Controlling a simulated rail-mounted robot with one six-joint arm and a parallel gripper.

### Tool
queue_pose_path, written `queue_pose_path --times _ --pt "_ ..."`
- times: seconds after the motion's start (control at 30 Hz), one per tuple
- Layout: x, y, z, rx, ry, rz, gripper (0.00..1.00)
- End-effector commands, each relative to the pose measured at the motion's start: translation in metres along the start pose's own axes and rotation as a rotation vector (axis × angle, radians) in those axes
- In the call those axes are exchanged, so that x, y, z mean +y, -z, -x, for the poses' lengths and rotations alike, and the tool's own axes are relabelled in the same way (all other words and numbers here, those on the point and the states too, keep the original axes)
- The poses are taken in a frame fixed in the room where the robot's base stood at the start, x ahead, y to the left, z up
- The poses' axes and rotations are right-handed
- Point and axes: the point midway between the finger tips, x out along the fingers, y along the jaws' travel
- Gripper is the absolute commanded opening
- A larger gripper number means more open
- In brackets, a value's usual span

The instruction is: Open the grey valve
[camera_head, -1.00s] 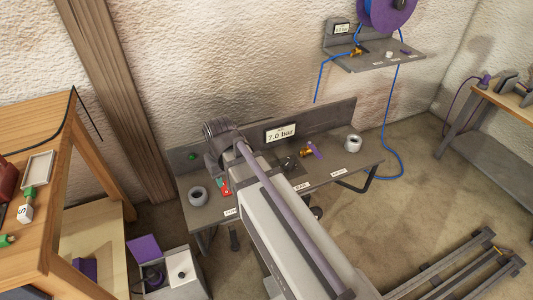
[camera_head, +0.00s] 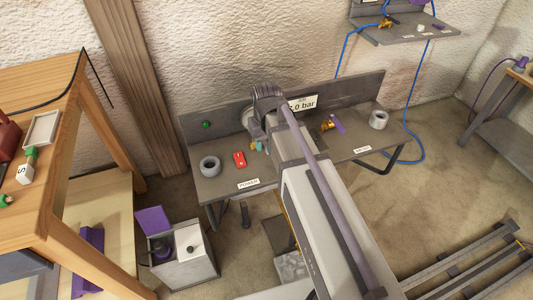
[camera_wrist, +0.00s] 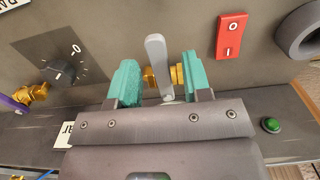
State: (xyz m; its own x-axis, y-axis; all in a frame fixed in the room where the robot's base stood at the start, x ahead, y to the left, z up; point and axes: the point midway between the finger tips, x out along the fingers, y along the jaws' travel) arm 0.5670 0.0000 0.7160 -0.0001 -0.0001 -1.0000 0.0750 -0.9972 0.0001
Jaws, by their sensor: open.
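The grey valve shows in the wrist view as an upright grey lever handle (camera_wrist: 157,62) with brass fittings on both sides of it. My gripper (camera_wrist: 160,72) is open, with its teal fingers on either side of the handle. A gap with brass showing lies between the handle and each finger. In the head view my gripper (camera_head: 257,146) is over the bench near the gauge display, and my arm hides the valve there. A second brass valve with a purple handle (camera_head: 338,124) sits to the right; it also shows at the left edge of the wrist view (camera_wrist: 20,104).
A dial knob (camera_wrist: 61,72) is close to the left finger in the wrist view.

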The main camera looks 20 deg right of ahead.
Motion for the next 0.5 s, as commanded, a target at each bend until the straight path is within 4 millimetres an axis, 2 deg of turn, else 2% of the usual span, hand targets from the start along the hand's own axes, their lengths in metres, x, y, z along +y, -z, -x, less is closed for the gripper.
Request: queue_pose_path --times 0.03,0.27,0.5 --pt "0.0000 0.0000 -0.0061 0.000 0.000 0.000 0.45" --pt "0.0000 0.0000 -0.0029 0.000 0.000 0.000 0.45" --pt "0.0000 0.0000 -0.0029 0.000 0.000 0.000 0.22"
